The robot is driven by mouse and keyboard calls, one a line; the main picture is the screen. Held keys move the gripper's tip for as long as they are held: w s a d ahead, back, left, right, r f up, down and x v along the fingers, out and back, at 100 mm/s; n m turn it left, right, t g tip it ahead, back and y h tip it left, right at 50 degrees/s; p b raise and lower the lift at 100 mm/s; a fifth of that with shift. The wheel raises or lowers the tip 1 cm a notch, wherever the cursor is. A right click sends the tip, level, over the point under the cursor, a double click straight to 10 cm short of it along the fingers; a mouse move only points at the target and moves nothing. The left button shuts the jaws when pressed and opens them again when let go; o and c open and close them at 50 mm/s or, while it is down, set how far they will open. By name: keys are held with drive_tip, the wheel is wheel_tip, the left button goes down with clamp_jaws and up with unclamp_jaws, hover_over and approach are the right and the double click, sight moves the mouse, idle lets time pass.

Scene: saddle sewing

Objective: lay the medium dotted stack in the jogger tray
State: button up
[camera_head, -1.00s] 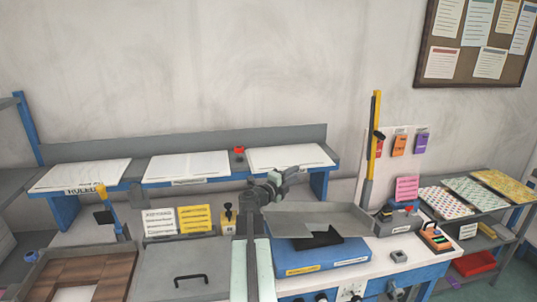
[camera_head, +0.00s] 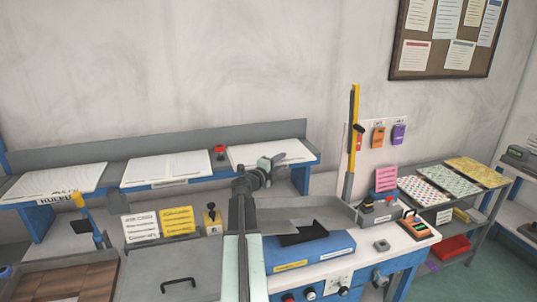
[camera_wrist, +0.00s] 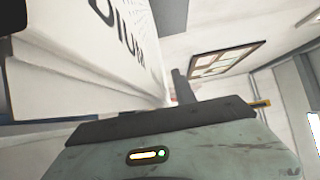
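The right white paper stack (camera_head: 256,152) lies on the raised shelf. A stack (camera_wrist: 85,60) fills the upper left of the wrist view, its label partly readable as "DIUM"; I take it to be the same one. My gripper (camera_head: 271,164) is at this stack's front edge and hides its label. Its jaws look parted, and I see no clear grip on the stack. One jaw (camera_wrist: 160,145) shows large below the stack in the wrist view. The grey sloped tray (camera_head: 335,212) on a blue base, seemingly the jogger tray, is right of my arm, with a dark piece at its front.
A stack marked RULED (camera_head: 55,182) and a middle stack (camera_head: 167,169) share the shelf (camera_head: 120,150). A red-topped device (camera_head: 219,152) stands between the middle and right stacks. A tall yellow-handled lever (camera_head: 352,140) rises behind the tray. Yellow and white cards (camera_head: 178,220) stand below the shelf.

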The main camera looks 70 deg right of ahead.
drive_tip(key=shift+d, duration=0.3)
drive_tip(key=shift+s+a, duration=0.1)
clamp_jaws()
idle(1.0)
